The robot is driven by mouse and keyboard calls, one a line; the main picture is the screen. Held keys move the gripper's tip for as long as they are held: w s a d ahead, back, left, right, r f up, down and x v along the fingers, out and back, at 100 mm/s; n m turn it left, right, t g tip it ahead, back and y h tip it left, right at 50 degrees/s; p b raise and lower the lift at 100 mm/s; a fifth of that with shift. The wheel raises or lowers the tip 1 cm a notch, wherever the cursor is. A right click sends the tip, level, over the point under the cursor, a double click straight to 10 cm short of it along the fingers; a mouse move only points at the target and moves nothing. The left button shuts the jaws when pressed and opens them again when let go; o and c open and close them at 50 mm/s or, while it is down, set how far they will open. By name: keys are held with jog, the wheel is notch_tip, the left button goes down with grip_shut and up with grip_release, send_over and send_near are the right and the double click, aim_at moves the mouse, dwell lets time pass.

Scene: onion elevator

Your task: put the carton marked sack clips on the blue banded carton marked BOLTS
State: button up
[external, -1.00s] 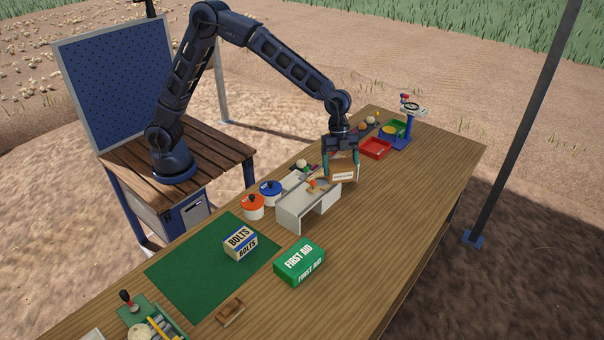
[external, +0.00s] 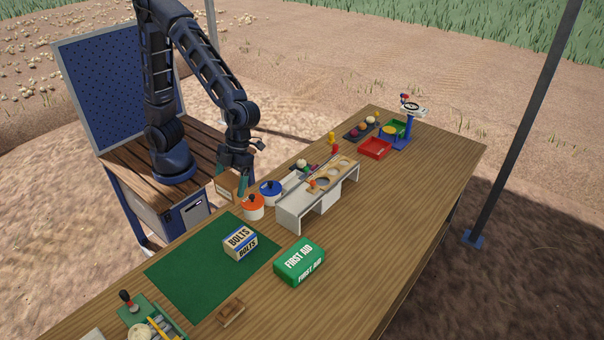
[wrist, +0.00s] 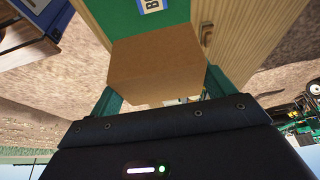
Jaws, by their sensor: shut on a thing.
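My gripper (external: 232,182) is shut on a brown carton (external: 226,187), held in the air near the left edge of the bench, behind the orange-lidded pot. In the wrist view the carton (wrist: 155,68) sits between the two green fingers, and no lettering shows on the face seen there. The blue banded carton marked BOLTS (external: 240,242) stands on the green mat (external: 185,268), nearer the camera than my gripper. Its top looks clear. Part of it shows at the top of the wrist view (wrist: 152,5).
An orange-lidded pot (external: 253,207) and a blue-lidded pot (external: 270,190) stand close to my gripper. A grey rack with holes (external: 300,213) is to their right. A green first aid box (external: 300,262) stands right of the BOLTS carton. The mat's left part is bare.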

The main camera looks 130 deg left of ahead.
jog(key=shift+s+d+f, duration=0.15)
jog(key=shift+s+f, duration=0.1)
jog(key=shift+f, duration=0.1)
notch_tip(320, 180, down, 19)
jog(key=shift+f, duration=0.15)
jog(key=shift+f, duration=0.15)
jog(key=o, duration=1)
jog(key=v, duration=1.2)
jog(key=s+a+r+n+t+y, duration=0.25)
jog(key=s+r+n, duration=0.65)
jog(key=s+r, duration=0.6)
jog(key=s+a+r+n+t+y, duration=0.1)
jog(key=s+r+n, duration=0.1)
jog(key=s+n, duration=0.2)
jog(key=s+a+r+n+t+y, duration=0.1)
jog(key=s+n, duration=0.3)
jog(key=s, duration=0.7)
jog(key=shift+r+n, duration=0.4)
jog(key=shift+r, duration=0.25)
